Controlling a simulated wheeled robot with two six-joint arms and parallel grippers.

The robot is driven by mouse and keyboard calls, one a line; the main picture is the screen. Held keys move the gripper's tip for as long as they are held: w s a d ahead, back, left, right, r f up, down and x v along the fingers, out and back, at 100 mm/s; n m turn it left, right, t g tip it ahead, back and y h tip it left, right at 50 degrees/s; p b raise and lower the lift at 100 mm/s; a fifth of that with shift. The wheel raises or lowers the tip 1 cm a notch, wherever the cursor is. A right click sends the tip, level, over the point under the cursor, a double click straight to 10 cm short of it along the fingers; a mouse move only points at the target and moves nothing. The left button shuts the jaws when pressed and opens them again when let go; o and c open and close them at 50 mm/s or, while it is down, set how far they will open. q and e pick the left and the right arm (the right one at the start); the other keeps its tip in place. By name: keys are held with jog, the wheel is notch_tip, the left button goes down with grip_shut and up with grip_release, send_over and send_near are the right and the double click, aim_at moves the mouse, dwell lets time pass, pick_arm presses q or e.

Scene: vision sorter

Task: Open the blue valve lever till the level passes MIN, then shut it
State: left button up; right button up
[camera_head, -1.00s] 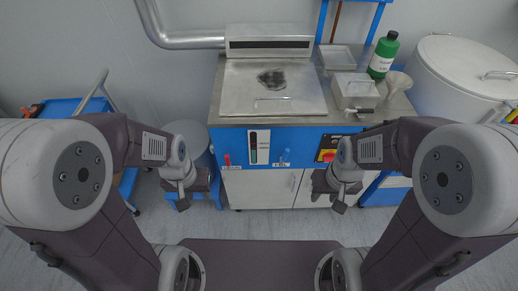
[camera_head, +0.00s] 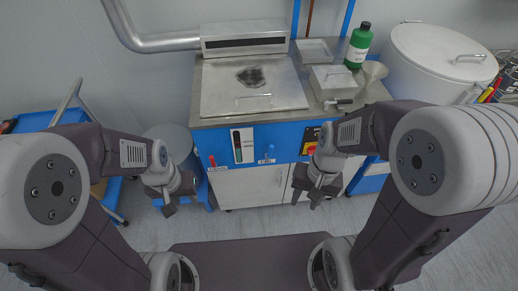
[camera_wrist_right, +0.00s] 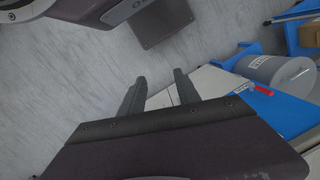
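The blue valve lever (camera_head: 268,151) stands upright on the blue front panel (camera_head: 288,140) of the steel machine, above a small white label. The level gauge (camera_head: 243,146) is to its left, with a dark strip on a white plate; its level and MIN mark are too small to read. My right gripper (camera_head: 305,199) is below and right of the lever, in front of the white cabinet doors, apart from it. In the right wrist view my right gripper (camera_wrist_right: 160,88) has two spread fingers with nothing between. My left gripper (camera_head: 170,207) hangs at the lower left, its fingers unclear.
A red lever (camera_head: 212,161) sits left of the gauge. A yellow-and-red switch (camera_head: 310,140) is at the panel's right, partly behind my right arm. A grey drum (camera_head: 171,139) stands left, a large white vat (camera_head: 442,52) right. Floor in front of the cabinet is clear.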

jog(key=w+a+m+y+b, duration=0.9)
jog(key=a+m+y+b, duration=0.3)
jog(key=w+d+f+m+t+y+b, duration=0.3)
jog(key=w+d+f+m+t+b, duration=0.25)
jog(key=w+b, duration=0.4)
jog(key=m+t+h+b, duration=0.1)
jog(key=m+t+b, duration=0.4)
send_near(269, 152)
jog(key=w+b+x, duration=0.1)
jog(key=b+x, duration=0.1)
jog(key=x, duration=0.5)
jog(key=shift+r, duration=0.25)
jog(key=shift+d+n+g, duration=0.15)
jog(key=shift+n+g, duration=0.1)
grip_shut()
